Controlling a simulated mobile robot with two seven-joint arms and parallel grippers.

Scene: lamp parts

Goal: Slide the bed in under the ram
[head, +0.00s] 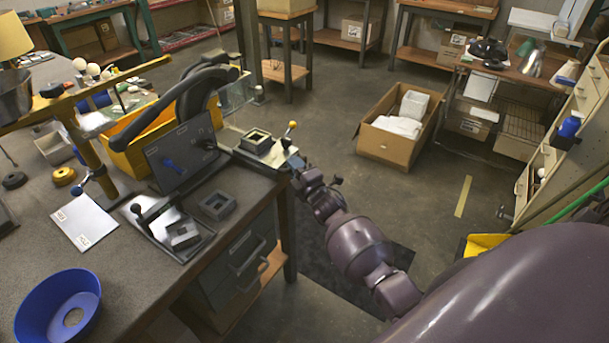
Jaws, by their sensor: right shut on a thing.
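The bed (275,154) is a pale plate at the back right corner of the workbench, with a square dark hollow block (256,141) on it. A lever with a yellow ball (292,124) stands at its right end. My right gripper (293,163) is at that right end, shut on the bed's end; its fingertips are small and partly hidden. The black press with a curved arm (190,90) stands left of the bed, behind a dark panel (180,153). The ram's lower end is hidden by the panel, and the block shows beside the press. My left gripper is out of view.
A blue bowl (60,310) and a white sheet (84,221) are on the bench (150,275). Floor right of it is open up to a cardboard box (385,146).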

